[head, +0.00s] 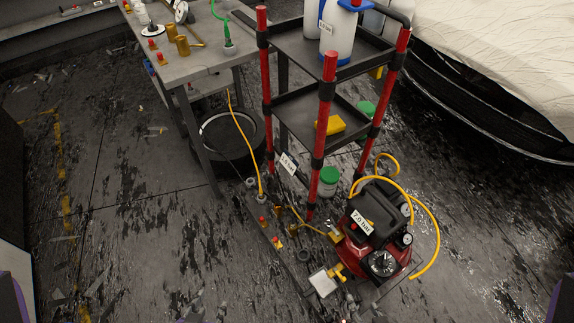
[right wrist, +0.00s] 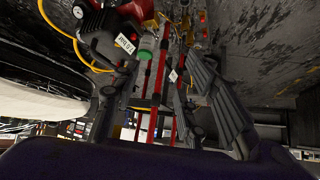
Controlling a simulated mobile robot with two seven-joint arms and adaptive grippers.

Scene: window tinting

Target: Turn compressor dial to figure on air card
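The red and black compressor (head: 372,235) stands on the floor at the lower right of the head view. A black round dial (head: 382,263) sits on its front, with small gauges (head: 407,239) beside it. A white card (head: 362,222) on its black top has print that looks like "7.0 bar". Part of the compressor (right wrist: 103,5) also shows at the top of the right wrist view. My right gripper (right wrist: 160,78) is open and empty in that view, its dark fingers spread apart, away from the dial. My left gripper is not in view.
A red-post cart (head: 327,130) with black shelves stands behind the compressor. A yellow hose (head: 437,235) loops at its right. A grey workbench (head: 190,60) is at upper left, and a covered car (head: 500,60) at upper right.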

